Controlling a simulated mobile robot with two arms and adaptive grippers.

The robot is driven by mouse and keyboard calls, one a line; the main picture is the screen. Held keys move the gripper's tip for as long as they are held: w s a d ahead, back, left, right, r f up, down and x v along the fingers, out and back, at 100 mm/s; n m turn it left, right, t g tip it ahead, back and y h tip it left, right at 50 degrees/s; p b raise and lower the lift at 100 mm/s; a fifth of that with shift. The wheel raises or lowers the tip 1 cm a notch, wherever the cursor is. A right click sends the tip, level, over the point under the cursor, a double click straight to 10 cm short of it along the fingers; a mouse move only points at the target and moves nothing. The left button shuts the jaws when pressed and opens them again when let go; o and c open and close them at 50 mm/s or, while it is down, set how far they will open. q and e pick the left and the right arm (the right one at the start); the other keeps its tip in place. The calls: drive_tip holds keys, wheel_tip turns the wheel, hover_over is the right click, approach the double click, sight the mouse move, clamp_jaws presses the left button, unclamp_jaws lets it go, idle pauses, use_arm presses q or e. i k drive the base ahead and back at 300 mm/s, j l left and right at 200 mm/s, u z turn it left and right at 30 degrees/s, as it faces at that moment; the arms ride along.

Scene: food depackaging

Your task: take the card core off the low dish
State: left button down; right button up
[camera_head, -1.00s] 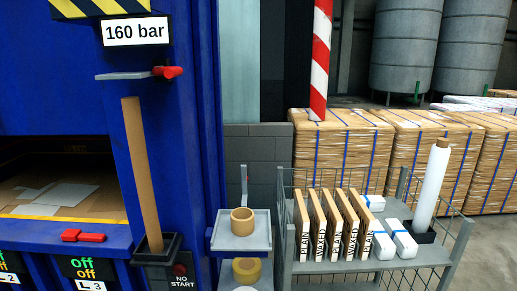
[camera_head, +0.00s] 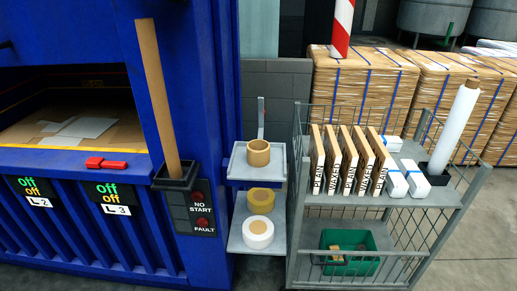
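A short brown card ring (camera_head: 258,153), which looks like the card core, stands upright on its end in a shallow grey dish (camera_head: 240,172) with a raised rim. The dish is fixed beside the blue press. Below it, a grey shelf (camera_head: 238,243) holds a tan roll (camera_head: 264,198) and a white roll with a tan centre (camera_head: 258,232). Neither of my grippers is in view, and nothing touches the ring.
A grey wire cart (camera_head: 385,200) close on the right holds labelled boards, white packs, a white film roll (camera_head: 455,125) and a green crate (camera_head: 372,265).

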sight(258, 153)
drive_tip(key=i+j, duration=0.15)
drive_tip(key=j, duration=0.2)
drive_tip(key=i+j, duration=0.15)
drive_tip(key=j, duration=0.15)
drive_tip(key=i+j, duration=0.1)
drive_tip(key=j, duration=0.25)
drive_tip(key=i+j+z, duration=0.1)
drive_tip(key=j, duration=0.2)
drive_tip(key=i+j, duration=0.2)
drive_tip(key=j, duration=0.15)
